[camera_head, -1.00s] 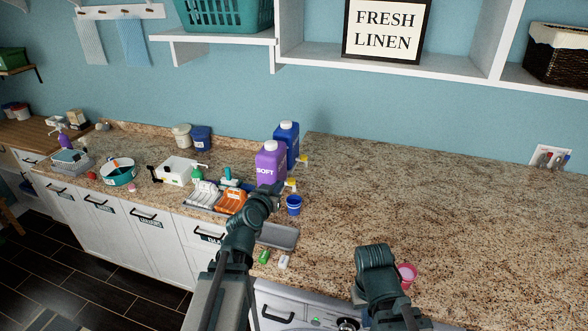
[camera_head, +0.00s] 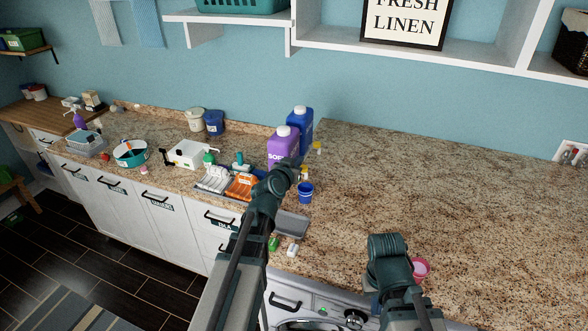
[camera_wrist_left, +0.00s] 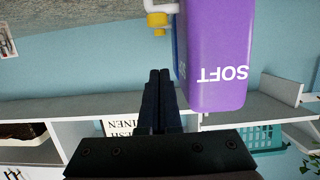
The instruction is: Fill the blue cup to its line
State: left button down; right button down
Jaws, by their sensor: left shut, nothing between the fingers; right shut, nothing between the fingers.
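The blue cup (camera_head: 306,192) stands on the counter, in front of the purple jug (camera_head: 281,148) marked SOFT. Its line and contents cannot be made out. A blue jug (camera_head: 302,128) stands behind the purple one, and a yellow tap (camera_head: 318,148) shows to the right. My left gripper (camera_head: 298,160) is shut and empty, in front of the purple jug and above and left of the cup. In the left wrist view its closed fingers (camera_wrist_left: 160,78) are beside the upside-down purple jug (camera_wrist_left: 218,55), below a yellow tap (camera_wrist_left: 157,19). My right gripper (camera_head: 388,250) is shut and empty over the front counter.
A pink cup (camera_head: 421,268) stands beside my right arm. A grey tray (camera_head: 290,224), a green item (camera_head: 273,244) and a white item (camera_head: 292,250) lie near the front edge. The right counter is clear.

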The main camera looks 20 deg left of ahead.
pick_arm(q)
send_over(304, 168)
jog(key=s, duration=0.2)
jog(key=f, duration=0.1)
jog(key=shift+a+f+b, duration=0.15)
jog(key=shift+f+b, duration=1.85)
jog(key=shift+b, duration=0.35)
